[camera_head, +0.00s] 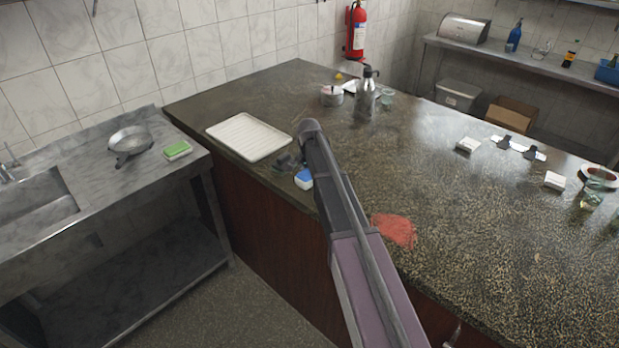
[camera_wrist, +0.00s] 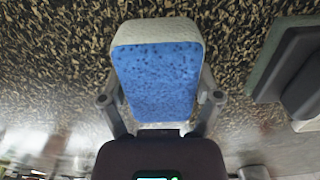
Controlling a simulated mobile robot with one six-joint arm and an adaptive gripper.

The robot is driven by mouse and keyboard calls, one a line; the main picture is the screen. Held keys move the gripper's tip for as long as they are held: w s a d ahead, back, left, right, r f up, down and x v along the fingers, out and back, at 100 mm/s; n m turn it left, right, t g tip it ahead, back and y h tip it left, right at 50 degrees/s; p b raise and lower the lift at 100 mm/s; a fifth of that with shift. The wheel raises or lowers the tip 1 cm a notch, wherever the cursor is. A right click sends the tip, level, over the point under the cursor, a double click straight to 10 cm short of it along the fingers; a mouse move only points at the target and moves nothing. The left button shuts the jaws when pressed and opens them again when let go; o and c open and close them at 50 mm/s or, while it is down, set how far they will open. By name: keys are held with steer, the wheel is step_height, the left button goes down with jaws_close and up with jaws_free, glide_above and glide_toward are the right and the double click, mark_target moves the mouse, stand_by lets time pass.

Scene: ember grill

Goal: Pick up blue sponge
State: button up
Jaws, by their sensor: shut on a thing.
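The blue sponge (camera_head: 304,180) has a white side and shows near the left edge of the dark stone counter (camera_head: 460,210). In the wrist view the blue sponge (camera_wrist: 155,80) sits between the two fingers of my gripper (camera_wrist: 161,98), with its blue face toward the camera. The fingers press on its two long sides. In the head view my gripper (camera_head: 290,162) is partly hidden by my arm. I cannot tell whether the sponge touches the counter.
A white ribbed tray (camera_head: 249,137) lies just left of my gripper. A metal bottle (camera_head: 367,96) stands behind it. A green sponge (camera_head: 177,150) and a pan (camera_head: 129,142) are on the sink table. A dark block (camera_wrist: 290,65) is right in the wrist view.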

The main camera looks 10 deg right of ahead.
steer(key=shift+r, duration=0.2)
step_height(320, 180, up, 4)
steer(key=p, duration=0.4)
steer(key=shift+f, duration=0.1)
steer(key=s, duration=1)
steer(key=s+p, duration=0.1)
steer(key=s, duration=0.5)
steer(key=shift+d+r, duration=0.3)
steer(key=shift+r, duration=0.1)
steer(key=o, duration=0.3)
steer(key=shift+c, duration=1.2)
